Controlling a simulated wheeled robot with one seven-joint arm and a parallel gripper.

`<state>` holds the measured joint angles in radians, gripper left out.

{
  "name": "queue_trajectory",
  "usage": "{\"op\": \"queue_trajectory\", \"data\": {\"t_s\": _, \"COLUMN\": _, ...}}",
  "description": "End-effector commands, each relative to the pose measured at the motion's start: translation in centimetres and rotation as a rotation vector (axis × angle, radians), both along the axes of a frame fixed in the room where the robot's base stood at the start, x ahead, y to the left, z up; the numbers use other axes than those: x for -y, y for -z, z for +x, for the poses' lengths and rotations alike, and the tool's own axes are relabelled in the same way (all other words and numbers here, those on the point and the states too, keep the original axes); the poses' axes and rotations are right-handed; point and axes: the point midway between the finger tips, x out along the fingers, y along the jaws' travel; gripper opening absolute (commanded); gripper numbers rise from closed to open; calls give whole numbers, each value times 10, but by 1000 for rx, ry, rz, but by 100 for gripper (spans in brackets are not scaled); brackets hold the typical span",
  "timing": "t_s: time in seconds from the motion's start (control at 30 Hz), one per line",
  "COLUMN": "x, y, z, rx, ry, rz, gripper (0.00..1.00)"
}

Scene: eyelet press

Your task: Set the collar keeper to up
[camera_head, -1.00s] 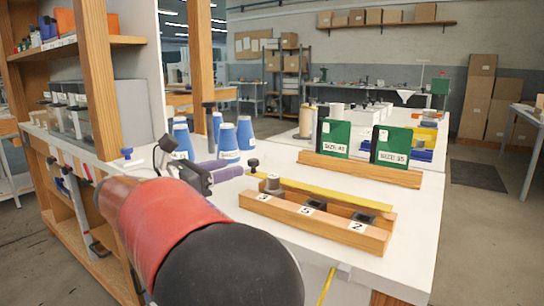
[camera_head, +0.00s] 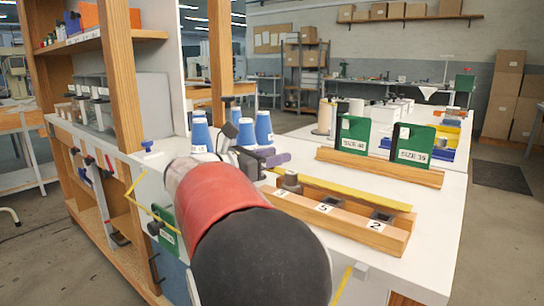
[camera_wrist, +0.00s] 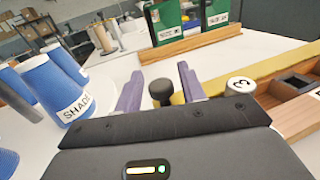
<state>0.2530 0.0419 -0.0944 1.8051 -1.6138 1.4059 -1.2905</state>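No part in view is marked as the collar keeper, so I cannot tell for certain which it is. A black round knob (camera_wrist: 161,91) stands above the white bench in the wrist view, seen between my gripper's two purple fingers. My gripper (camera_wrist: 160,84) is open, with a gap on both sides of the knob; I cannot tell whether the knob is within the fingers' reach or beyond them. In the head view my gripper (camera_head: 272,158) is low over the bench, partly hidden by my red and black arm.
Blue cones (camera_head: 264,127) stand just behind and left. Green size boxes (camera_head: 411,145) stand in a wooden rack farther back. Wooden shelving (camera_head: 128,75) rises at left.

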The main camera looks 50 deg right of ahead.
Motion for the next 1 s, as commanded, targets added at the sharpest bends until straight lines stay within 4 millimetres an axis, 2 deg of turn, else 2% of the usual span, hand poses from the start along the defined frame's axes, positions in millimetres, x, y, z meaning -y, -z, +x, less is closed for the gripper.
{"op": "queue_trajectory", "data": {"t_s": 0.03, "x": 0, "y": 0, "z": 0, "rx": 0, "ry": 0, "rz": 0, "gripper": 33}}
{"op": "queue_trajectory", "data": {"t_s": 0.23, "x": 0, "y": 0, "z": 0, "rx": 0, "ry": 0, "rz": 0, "gripper": 7}}
{"op": "queue_trajectory", "data": {"t_s": 0.3, "x": 0, "y": 0, "z": 0, "rx": 0, "ry": 0, "rz": 0, "gripper": 2}}
{"op": "queue_trajectory", "data": {"t_s": 0.67, "x": 2, "y": -4, "z": 0, "rx": -5, "ry": 0, "rz": 78, "gripper": 2}}
{"op": "queue_trajectory", "data": {"t_s": 1.0, "x": 12, "y": -5, "z": 2, "rx": -26, "ry": 1, "rz": 345, "gripper": 2}}
